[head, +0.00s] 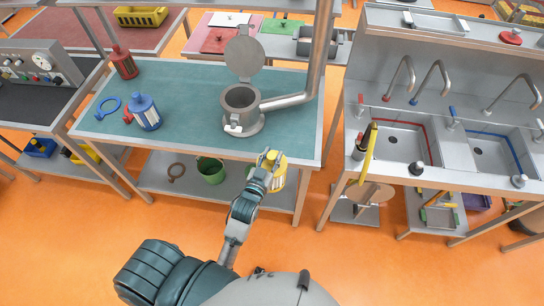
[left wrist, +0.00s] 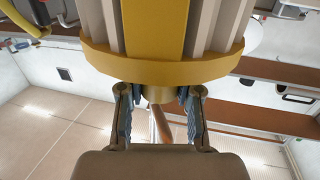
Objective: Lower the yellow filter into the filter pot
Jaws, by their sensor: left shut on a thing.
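The yellow filter (head: 278,176) is in my left gripper (head: 266,164), at the front edge of the teal-topped table. In the left wrist view the filter (left wrist: 160,58) fills the top, with a yellow rim and pale pleats. The gripper fingers (left wrist: 160,105) are shut on its narrow yellow stub. The filter pot (head: 241,98) is a grey metal vessel on the table, behind and to the left of the filter. Its round lid (head: 244,55) stands raised open and its mouth is uncovered. The filter is apart from the pot. My right gripper is not in view.
A metal pipe (head: 290,101) rises right of the pot. A sink unit (head: 405,145) stands to the right.

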